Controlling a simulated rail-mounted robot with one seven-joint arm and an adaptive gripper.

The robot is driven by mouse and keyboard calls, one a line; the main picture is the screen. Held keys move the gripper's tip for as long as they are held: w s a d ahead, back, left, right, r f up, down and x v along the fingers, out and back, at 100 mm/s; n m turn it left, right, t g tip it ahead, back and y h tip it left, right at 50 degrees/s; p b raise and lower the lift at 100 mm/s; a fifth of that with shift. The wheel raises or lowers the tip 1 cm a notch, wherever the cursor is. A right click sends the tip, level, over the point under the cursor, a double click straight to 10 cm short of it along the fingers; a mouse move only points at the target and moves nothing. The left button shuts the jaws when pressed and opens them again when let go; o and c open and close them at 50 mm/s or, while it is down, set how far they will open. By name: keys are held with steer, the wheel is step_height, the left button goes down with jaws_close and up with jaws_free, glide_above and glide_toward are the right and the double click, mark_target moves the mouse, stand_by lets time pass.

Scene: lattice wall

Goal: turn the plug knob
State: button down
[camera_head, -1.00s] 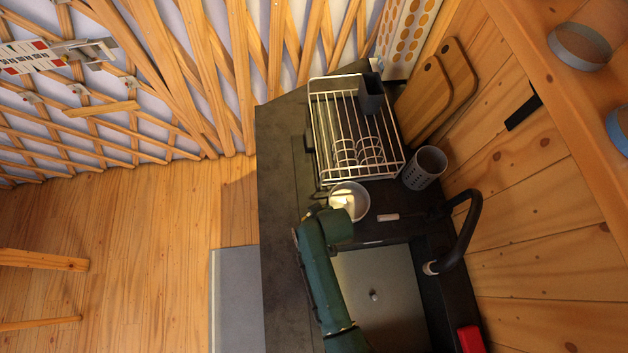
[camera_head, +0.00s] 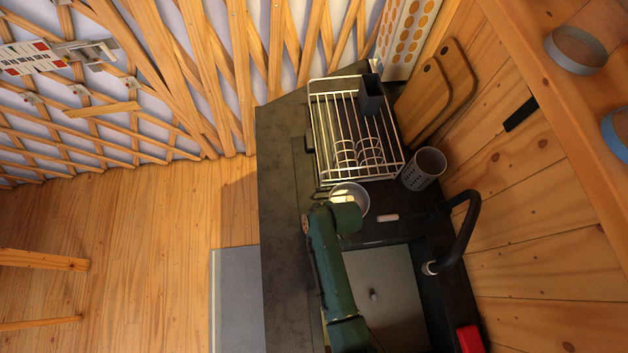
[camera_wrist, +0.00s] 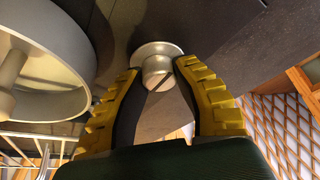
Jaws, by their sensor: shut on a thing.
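The plug knob (camera_wrist: 157,64) is a small silver, slotted knob on a round flange, fixed to a dark surface. It shows in the upper middle of the wrist view. My gripper (camera_wrist: 158,72) has two yellow-ribbed fingers whose tips close on either side of the knob. In the head view my green arm reaches over the left edge of the sink and ends by the bowl; it hides the gripper and the knob there.
A pale round bowl (camera_head: 359,192) sits close by; in the wrist view a large pale round vessel (camera_wrist: 75,48) is left of the fingers. A dish rack (camera_head: 328,130), grey perforated cup (camera_head: 424,168), black faucet (camera_head: 466,232) and sink (camera_head: 390,290) surround the arm.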

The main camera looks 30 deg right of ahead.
steer(key=shift+s+f, duration=0.1)
steer(key=shift+f, duration=0.05)
steer(key=c, duration=0.7)
jaws_free()
steer(key=shift+c, duration=0.2)
steer(key=shift+r, duration=0.25)
steer(key=v, duration=1.1)
steer(key=shift+r, duration=0.4)
steer(key=shift+d, duration=0.1)
